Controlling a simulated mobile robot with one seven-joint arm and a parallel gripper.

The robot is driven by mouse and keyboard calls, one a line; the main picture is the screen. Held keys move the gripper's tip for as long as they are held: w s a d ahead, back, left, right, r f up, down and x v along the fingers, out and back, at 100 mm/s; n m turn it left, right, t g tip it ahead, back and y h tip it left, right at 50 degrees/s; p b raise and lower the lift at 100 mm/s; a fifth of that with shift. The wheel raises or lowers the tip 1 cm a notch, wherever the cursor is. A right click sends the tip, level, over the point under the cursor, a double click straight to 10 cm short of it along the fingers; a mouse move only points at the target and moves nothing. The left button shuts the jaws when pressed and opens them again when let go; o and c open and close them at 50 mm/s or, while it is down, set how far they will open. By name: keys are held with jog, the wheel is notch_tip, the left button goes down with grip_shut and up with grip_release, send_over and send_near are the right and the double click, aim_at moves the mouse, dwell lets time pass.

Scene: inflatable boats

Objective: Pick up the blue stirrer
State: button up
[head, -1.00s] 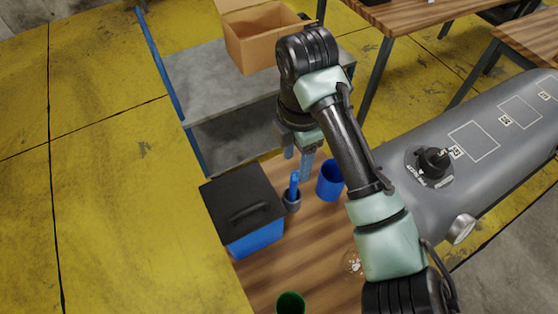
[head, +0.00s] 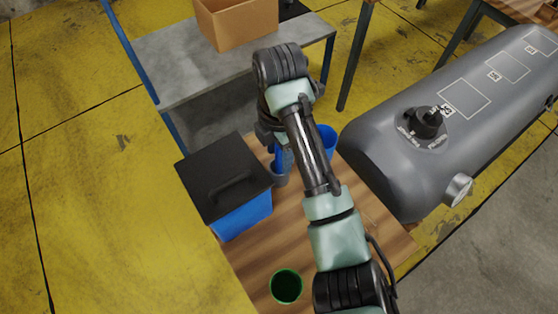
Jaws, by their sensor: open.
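The blue stirrer (head: 277,160) stands in a small grey cup (head: 281,179) on the wooden table, beside the blue box. Only part of the stirrer shows. My gripper (head: 284,153) is open, pointing down at the stirrer's upper part. Its fingers overlap the stirrer in the head view, and my own arm covers part of the scene there. I cannot tell whether the fingers are around the stirrer or touch it.
A blue box with a black lid (head: 222,178) stands close on the left. A blue cup (head: 328,139) is just right of my gripper. A green cup (head: 286,287) stands nearer. A grey inflatable boat tube (head: 400,165) lies right of the table (head: 245,262).

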jog(key=shift+f, duration=0.8)
grip_shut()
jog(key=shift+r, duration=0.15)
